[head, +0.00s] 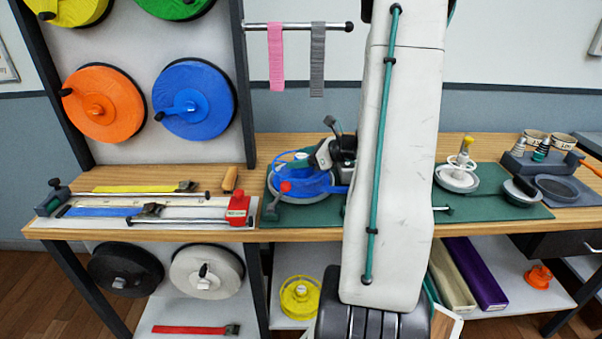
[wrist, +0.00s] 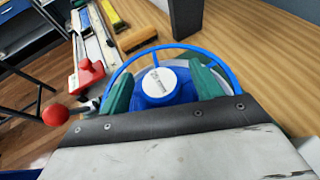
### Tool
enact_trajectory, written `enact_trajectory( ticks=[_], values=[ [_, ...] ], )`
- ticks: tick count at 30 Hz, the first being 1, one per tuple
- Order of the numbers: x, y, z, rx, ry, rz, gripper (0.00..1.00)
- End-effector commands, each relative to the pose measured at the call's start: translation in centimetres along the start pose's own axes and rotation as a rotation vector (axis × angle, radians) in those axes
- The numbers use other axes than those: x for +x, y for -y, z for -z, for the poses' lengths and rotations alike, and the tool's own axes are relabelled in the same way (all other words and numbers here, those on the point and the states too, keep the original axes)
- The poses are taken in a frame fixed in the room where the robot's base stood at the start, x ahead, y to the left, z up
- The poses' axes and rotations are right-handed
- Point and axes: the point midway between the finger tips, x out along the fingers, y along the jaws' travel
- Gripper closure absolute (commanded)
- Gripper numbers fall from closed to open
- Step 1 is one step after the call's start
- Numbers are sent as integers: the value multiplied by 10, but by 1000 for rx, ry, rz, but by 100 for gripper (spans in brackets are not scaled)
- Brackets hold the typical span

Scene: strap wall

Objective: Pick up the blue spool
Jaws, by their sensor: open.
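The blue spool (head: 305,181) stands on a grey round base on the green mat at the middle of the bench. In the wrist view the blue spool (wrist: 160,85) shows its round white label and thin blue outer ring. My gripper (wrist: 162,88) is open, with one green finger on each side of the spool's hub. In the head view my gripper (head: 325,158) is over the spool and hides part of it. I cannot tell whether the fingers touch the hub.
A red ball knob (wrist: 55,115) is just left of the spool. A red block (head: 238,208) and strap jigs lie left on the bench. A grey-white round holder (head: 457,178) stands right. A blue wall reel (head: 195,100) and an orange reel (head: 103,104) hang behind.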

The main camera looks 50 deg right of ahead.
Motion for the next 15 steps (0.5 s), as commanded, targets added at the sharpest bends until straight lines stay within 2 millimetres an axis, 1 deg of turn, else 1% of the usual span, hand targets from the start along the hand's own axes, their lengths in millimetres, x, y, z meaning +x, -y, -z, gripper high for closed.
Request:
enact_trajectory(
  ticks=[2,3,5,6,8,9,10,15],
  values=[
    [0,0,0,0,0,0,35],
    [0,0,0,0,0,0,41],
    [-1,0,0,0,0,0,58],
    [-1,0,0,0,0,0,69],
    [-1,0,0,0,0,0,85],
    [-1,0,0,0,0,0,97],
    [-1,0,0,0,0,0,100],
    [-1,1,-1,-1,1,1,100]
  ],
)
